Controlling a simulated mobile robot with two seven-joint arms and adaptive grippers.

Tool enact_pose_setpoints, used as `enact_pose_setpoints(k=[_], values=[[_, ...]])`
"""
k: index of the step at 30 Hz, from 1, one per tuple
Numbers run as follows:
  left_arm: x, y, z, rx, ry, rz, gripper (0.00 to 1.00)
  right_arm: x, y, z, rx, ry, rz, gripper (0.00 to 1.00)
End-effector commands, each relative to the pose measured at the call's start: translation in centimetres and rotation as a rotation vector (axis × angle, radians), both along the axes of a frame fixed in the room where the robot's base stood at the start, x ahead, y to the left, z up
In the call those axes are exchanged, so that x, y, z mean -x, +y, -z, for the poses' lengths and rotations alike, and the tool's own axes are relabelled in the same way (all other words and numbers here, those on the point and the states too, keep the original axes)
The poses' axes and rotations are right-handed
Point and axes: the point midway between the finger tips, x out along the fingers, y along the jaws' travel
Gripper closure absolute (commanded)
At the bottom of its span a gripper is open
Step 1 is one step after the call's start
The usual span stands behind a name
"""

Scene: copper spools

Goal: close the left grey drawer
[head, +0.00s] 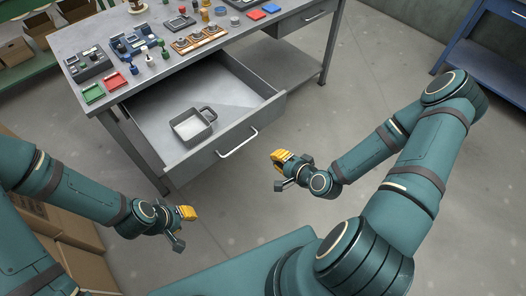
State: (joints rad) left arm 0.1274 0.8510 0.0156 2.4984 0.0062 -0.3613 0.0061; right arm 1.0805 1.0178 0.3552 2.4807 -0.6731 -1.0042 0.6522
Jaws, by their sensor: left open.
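The left grey drawer (225,143) is pulled well out from under the grey workbench (88,40). Its curved light handle (238,143) is on the front panel. A grey square container with a side handle (192,127) lies inside the drawer. My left gripper (186,222) is open and empty, below and to the left of the drawer front, apart from it. My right gripper (279,170) is to the right of the drawer handle, apart from it. Its fingers are seen at an angle, so I cannot tell if they are open.
Trays, small figures and devices (140,45) stand on the bench top. A right drawer (305,17) looks shut. Cardboard boxes (75,255) stand at lower left, and a blue table (485,60) at upper right. The floor before the drawer is clear.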

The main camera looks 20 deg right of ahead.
Motion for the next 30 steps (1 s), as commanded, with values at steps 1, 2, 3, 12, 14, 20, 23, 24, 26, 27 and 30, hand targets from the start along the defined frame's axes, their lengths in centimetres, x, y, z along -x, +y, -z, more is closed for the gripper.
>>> enact_pose_setpoints(k=[1, 2, 3, 12, 14, 20, 23, 24, 26, 27, 30], values=[[0.0, 0.0, 0.1, 0.000, 0.001, 0.001, 0.66, -0.5, 0.3, 0.3, -0.001, -0.001, -0.003, 1.00], [0.0, 0.0, 0.2, 0.000, 0.001, 0.001, 0.66, -0.9, 0.4, 0.5, -0.002, -0.002, -0.004, 1.00], [0.1, 0.0, 0.2, 0.000, 0.002, 0.002, 0.66, -1.4, 0.7, 0.8, -0.002, 0.000, -0.005, 1.00], [0.3, -0.1, 0.9, 0.002, 0.007, 0.005, 0.66, -6.3, 2.3, 3.6, -0.001, 0.000, -0.005, 1.00], [0.3, -0.1, 1.0, 0.002, 0.007, 0.006, 0.66, -7.3, 2.6, 4.2, -0.001, 0.000, -0.004, 1.00], [0.4, -0.1, 1.2, 0.002, 0.009, 0.007, 0.66, -10.0, 3.5, 4.9, 0.001, 0.000, -0.004, 1.00], [0.4, -0.1, 1.3, 0.002, 0.010, 0.008, 0.66, -10.9, 3.8, 5.1, 0.001, 0.001, -0.004, 1.00], [0.4, -0.1, 1.3, 0.002, 0.010, 0.008, 0.66, -11.1, 3.8, 5.1, 0.001, 0.002, -0.004, 1.00], [0.5, -0.1, 1.3, 0.002, 0.010, 0.008, 0.66, -11.3, 3.9, 5.2, 0.001, 0.002, -0.004, 1.00], [0.5, -0.1, 1.3, 0.002, 0.010, 0.008, 0.66, -11.4, 4.0, 5.2, 0.001, 0.002, -0.004, 1.00], [0.5, -0.1, 1.3, 0.002, 0.011, 0.008, 0.66, -11.5, 4.0, 5.2, 0.000, 0.002, -0.003, 1.00]])
